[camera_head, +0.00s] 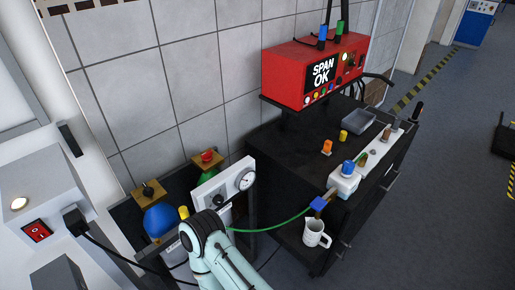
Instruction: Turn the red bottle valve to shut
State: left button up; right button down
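The red bottle valve (207,156) is a small red knob on a brass-coloured block, on top of a green bottle (206,177) standing by the tiled wall. A white panel with a round gauge (245,181) stands in front and partly hides the green bottle. One pale arm of mine rises from the bottom edge, with a dark joint just in front of the panel and below the valve. No gripper fingers show, and nothing is seen touching the valve. I cannot tell which arm it is.
A blue bottle (160,220) with a black knob (148,190) stands left of the green one. A green hose (270,225) runs right to a white fixture (344,183) on a black cart (290,150). A red box (290,80) reads "SPAN OK". A white jug (315,233) sits below.

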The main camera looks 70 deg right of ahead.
aim_at(207, 156)
jog(key=z, duration=1.8)
